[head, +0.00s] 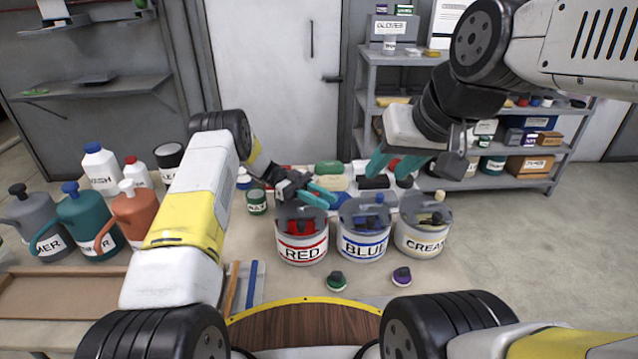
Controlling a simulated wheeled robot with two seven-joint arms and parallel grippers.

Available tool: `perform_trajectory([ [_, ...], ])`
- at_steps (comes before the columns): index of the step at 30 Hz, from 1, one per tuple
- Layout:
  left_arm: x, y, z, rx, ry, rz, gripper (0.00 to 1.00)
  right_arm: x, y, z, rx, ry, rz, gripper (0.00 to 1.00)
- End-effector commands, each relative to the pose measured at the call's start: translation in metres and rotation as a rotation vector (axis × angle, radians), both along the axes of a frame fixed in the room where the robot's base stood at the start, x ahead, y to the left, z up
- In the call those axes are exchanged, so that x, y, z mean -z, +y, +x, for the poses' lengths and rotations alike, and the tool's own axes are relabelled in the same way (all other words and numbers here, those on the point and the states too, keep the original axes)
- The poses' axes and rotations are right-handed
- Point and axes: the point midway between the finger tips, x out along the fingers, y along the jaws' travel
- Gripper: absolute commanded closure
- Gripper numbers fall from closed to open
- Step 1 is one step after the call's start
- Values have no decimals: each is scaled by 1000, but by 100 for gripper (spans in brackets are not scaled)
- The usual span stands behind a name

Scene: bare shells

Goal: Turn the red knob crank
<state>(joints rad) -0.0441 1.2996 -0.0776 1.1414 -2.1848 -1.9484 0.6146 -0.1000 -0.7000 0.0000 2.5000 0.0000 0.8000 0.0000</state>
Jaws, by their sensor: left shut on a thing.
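The can labelled RED (302,250) stands on the table with a grey crank lid and red showing inside its top. The fingers hide most of the knob. My right gripper (394,167) is raised above and behind the cans with its teal fingers apart and empty.
Cans labelled BLUE (363,246) and CREAM (423,240) stand close to the right. A green-topped knob (336,281) and a purple one (402,276) lie in front. Several jugs (82,219) and bottles stand left. A wooden tray (60,295) lies front left.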

Motion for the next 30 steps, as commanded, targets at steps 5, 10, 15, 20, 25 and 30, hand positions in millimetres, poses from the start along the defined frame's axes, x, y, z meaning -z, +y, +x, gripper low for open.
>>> perform_trajectory([
  [5, 1, 1, -7, 112, -1, -3, 100, 0, 0, 0, 0, 0, 0, 64],
  [10, 0, 2, -11, 189, 1, -3, 100, 0, 0, 0, 0, 0, 0, 64],
  [15, 1, 3, -15, 239, 1, -2, 100, 0, 0, 0, 0, 0, 0, 64],
  [20, 0, 3, -16, 262, 2, -1, 100, 0, 0, 0, 0, 0, 0, 64],
  [25, 1, 3, -17, 270, 2, -1, 100, 0, 0, 0, 0, 0, 0, 64],
  [30, 1, 3, -17, 269, 2, -1, 100, 0, 0, 0, 0, 0, 0, 64],
])
